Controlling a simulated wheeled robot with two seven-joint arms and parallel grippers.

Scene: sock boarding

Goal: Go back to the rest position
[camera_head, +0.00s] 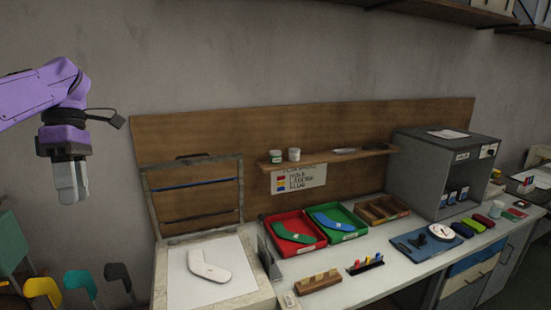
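My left gripper (71,183) hangs at the left of the head view with its grey fingers pointing down, in front of the bare wall. It is left of the workbench and apart from everything. I see no gap between its fingers, but from this angle I cannot tell whether it is open or shut. I see nothing hanging from it. My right gripper is not in view. A white sock-shaped board (209,267) lies flat on the pale panel (238,246) at the bench's left end.
A red tray (268,225) holds a green sock shape, and a green tray (353,216) a blue one. A wooden compartment box (381,209), a grey cabinet (424,163) and a blue board (404,247) stand along the bench.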

